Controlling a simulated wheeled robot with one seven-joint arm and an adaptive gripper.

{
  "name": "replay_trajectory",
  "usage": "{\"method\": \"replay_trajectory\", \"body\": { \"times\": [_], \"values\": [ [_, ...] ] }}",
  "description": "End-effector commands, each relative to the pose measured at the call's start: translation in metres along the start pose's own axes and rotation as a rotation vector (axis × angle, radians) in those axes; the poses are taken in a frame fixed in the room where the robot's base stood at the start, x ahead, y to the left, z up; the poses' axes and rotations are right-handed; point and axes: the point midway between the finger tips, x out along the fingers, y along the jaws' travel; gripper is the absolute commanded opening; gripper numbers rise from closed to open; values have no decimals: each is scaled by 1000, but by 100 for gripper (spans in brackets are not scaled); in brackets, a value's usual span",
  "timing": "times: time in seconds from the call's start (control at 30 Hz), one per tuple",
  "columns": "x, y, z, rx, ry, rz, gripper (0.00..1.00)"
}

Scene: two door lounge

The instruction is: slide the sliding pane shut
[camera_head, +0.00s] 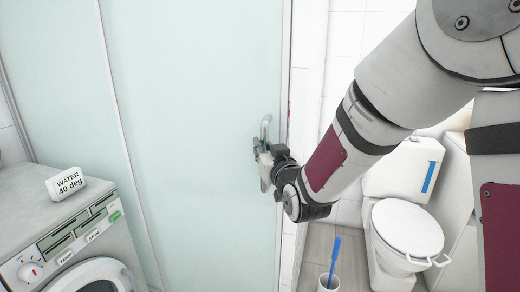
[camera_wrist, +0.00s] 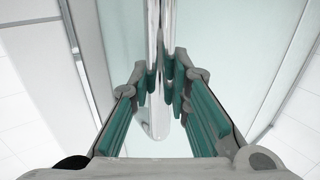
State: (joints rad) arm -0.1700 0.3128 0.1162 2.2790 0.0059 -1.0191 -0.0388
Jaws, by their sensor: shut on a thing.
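The sliding pane (camera_head: 200,120) is a pale green frosted panel filling the middle of the head view. Its metal-edged right side stands beside a narrow opening to a tiled room. A chrome bar handle (camera_head: 265,131) is mounted near that edge. My gripper (camera_head: 262,160) is at the handle, and its fingers hide part of it. In the wrist view, my gripper (camera_wrist: 160,85) is shut on the upright chrome handle (camera_wrist: 154,115), with green finger pads on both sides.
A washing machine (camera_head: 75,228) stands at the lower left with a white sign (camera_head: 66,184) on top. Through the opening are a white toilet (camera_head: 405,228) and a blue brush (camera_head: 333,262) on a grey floor. My arm crosses in front of the opening.

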Motion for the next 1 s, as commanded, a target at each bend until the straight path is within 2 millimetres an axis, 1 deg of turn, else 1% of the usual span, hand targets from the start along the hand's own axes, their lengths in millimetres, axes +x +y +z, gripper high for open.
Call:
{"method": "replay_trajectory", "body": {
  "times": [0.17, 0.2, 0.23, 0.53, 0.63, 1.0],
  "values": [
    [0, 1, 0, 0, -2, 2, 0],
    [0, 1, 0, 0, -2, 2, 22],
    [0, 1, 0, 0, -1, 2, 26],
    [0, 0, 0, 0, 0, 1, 26],
    [-6, 0, 0, 0, 0, 1, 26],
    [-61, 1, 0, 0, -1, 2, 26]
  ]
}}
